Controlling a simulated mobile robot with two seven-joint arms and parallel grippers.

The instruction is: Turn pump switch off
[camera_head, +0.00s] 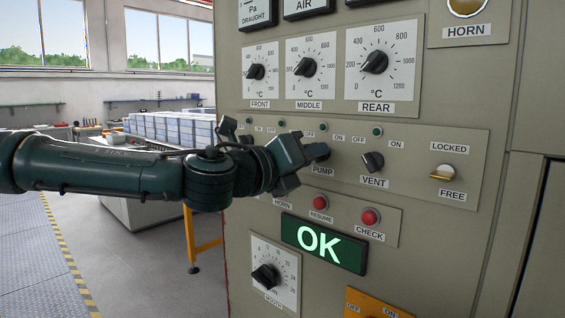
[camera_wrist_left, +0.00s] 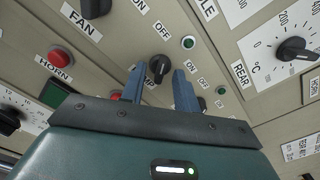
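The pump switch is a black rotary knob on the grey control panel, above the PUMP label (camera_head: 323,170). In the left wrist view the pump switch (camera_wrist_left: 159,68) shows between the two blue fingertips, with a gap on each side. My left gripper (camera_head: 308,154) is open at this knob; in the left wrist view its fingers (camera_wrist_left: 159,78) stand either side of it. In the head view the gripper hides most of the knob, and I cannot tell which way it points. My right gripper is not in view.
The VENT knob (camera_head: 373,162) is just right of the gripper, and a LOCKED/FREE lever (camera_head: 443,173) is further right. Temperature dials are above, with the REAR dial (camera_head: 375,62) nearest. Red buttons (camera_head: 370,217) and a green OK display (camera_head: 323,244) are below.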

